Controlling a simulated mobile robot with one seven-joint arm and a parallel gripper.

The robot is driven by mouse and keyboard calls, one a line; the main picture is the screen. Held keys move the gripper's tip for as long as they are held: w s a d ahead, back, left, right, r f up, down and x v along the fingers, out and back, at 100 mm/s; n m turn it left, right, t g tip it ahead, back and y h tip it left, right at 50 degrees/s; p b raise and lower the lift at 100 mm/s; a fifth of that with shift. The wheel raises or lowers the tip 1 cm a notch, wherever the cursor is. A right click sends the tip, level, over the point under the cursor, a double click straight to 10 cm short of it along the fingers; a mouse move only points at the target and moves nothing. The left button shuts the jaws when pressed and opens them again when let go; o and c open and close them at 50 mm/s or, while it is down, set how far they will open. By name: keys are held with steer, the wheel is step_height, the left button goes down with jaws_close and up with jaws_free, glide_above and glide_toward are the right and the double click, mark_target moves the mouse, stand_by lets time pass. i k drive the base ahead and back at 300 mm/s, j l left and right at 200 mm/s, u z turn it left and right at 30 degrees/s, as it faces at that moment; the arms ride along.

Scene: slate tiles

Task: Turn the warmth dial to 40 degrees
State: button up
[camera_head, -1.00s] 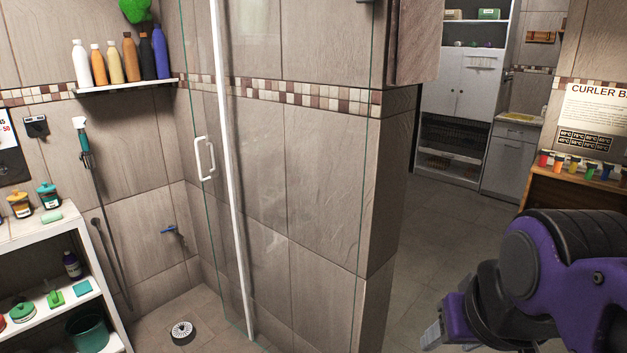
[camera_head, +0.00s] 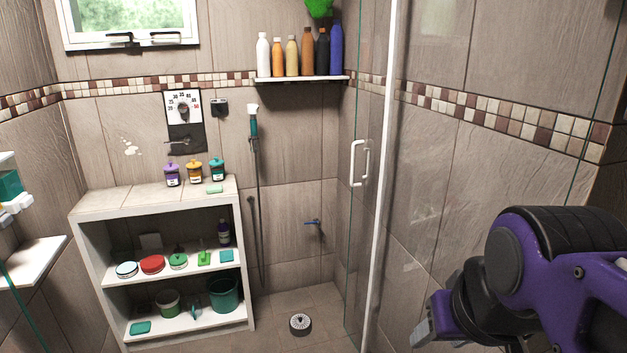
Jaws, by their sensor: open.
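The warmth dial (camera_head: 183,110) is a grey round knob on a white plate with numbers around it, fixed to the tiled wall at the left, above the shelf unit. Its exact setting is too small to read. A dark panel with a small lever (camera_head: 178,141) sits just below it. My gripper (camera_head: 424,335) shows at the lower right, at the end of my purple and black arm. It is far from the dial and holds nothing that I can see. Its fingertips are partly hidden by the arm.
A glass shower door with a white handle (camera_head: 357,163) and white frame post stands between my arm and the dial. A white shelf unit (camera_head: 92,208) with jars on top is below the dial. Bottles stand on a wall shelf (camera_head: 303,79). A drain (camera_head: 300,323) is in the floor.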

mark_target(183, 107)
steer(key=i+u, duration=0.5)
steer(key=u, duration=0.15)
steer(key=i+l+u, duration=0.1)
steer(key=i+u, duration=0.4)
steer(key=i+l+z, duration=0.1)
steer(key=i, duration=0.25)
